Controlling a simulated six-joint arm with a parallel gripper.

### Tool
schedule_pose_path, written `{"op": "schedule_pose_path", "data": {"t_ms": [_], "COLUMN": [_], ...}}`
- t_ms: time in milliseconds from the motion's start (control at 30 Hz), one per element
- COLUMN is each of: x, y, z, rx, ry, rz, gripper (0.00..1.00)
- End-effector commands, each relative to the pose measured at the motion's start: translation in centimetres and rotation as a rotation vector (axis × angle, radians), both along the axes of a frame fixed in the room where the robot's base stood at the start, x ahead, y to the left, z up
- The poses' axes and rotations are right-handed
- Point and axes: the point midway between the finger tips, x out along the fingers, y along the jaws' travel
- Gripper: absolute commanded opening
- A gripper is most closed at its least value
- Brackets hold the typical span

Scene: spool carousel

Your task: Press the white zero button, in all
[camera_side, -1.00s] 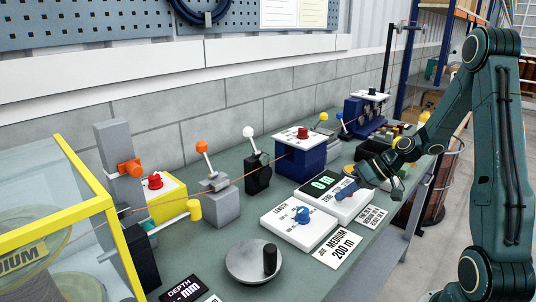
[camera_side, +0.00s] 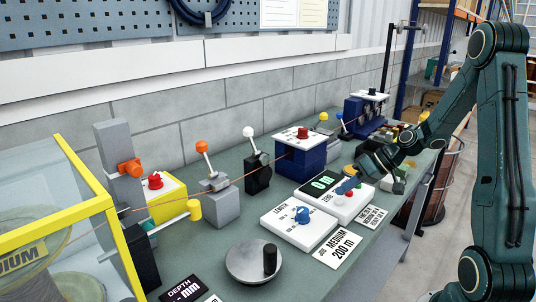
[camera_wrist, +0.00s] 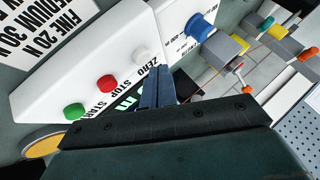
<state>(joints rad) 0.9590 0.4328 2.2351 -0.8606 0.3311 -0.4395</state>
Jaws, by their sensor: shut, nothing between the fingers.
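The white zero button (camera_wrist: 140,55) sits at one end of a row on a white counter box (camera_side: 345,207), beside the printed word ZERO. A red button (camera_wrist: 107,83) and a green button (camera_wrist: 73,111) follow it in the row. The box has a dark display (camera_side: 322,183) with green digits, too small to read surely. My gripper (camera_side: 354,171) is shut and empty, above the box's far right side. In the wrist view its blue fingertips (camera_wrist: 157,76) are beside the ZERO label, apart from the white button.
A white box with a blue knob (camera_side: 302,214) is next to the counter box. A blue block with a red button (camera_side: 302,133) stands behind. Cards lie in front, and a round grey plate with a black handle (camera_side: 254,262) is nearer the camera.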

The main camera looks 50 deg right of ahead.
Motion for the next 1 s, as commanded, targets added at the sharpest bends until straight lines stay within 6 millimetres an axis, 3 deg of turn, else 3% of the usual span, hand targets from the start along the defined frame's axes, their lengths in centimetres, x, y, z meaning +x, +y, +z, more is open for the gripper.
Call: {"op": "schedule_pose_path", "data": {"t_ms": [367, 1000], "x": [0.0, 0.0], "y": [0.0, 0.0], "z": [0.4, 4.7], "rx": [-0.001, -0.001], "ry": [-0.003, -0.003], "rz": [0.0, 0.0], "gripper": [0.0, 0.0]}}
